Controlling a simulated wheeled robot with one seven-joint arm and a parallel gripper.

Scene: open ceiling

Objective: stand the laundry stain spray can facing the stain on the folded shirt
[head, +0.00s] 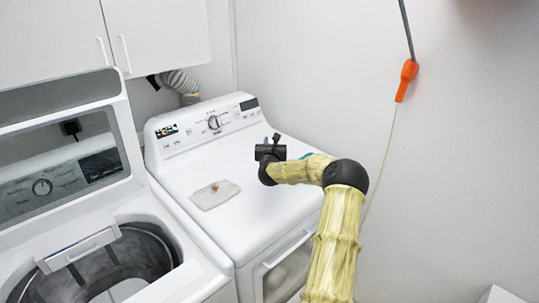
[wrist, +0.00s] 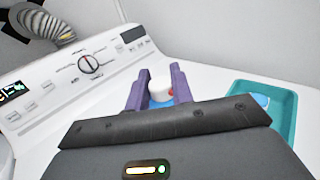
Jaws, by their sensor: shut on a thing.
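The folded shirt (head: 205,201) is a pale flat bundle on top of the white dryer, with a small brown stain (head: 214,188) near its upper middle. My gripper (head: 276,138) is over the back right part of the dryer top, to the right of and behind the shirt. In the wrist view its purple fingers (wrist: 160,88) are shut on the spray can (wrist: 160,84), which shows a white cap, a little red and some blue. The can's lower part is hidden by my gripper, and I cannot tell whether it touches the dryer top. The head view does not show the can clearly.
A teal tray (wrist: 289,111) with a blue item in it lies to the right of my gripper. The dryer's control panel (head: 205,122) rises along the back. The open washer (head: 178,284) is at the left. Dryer top around the shirt is clear.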

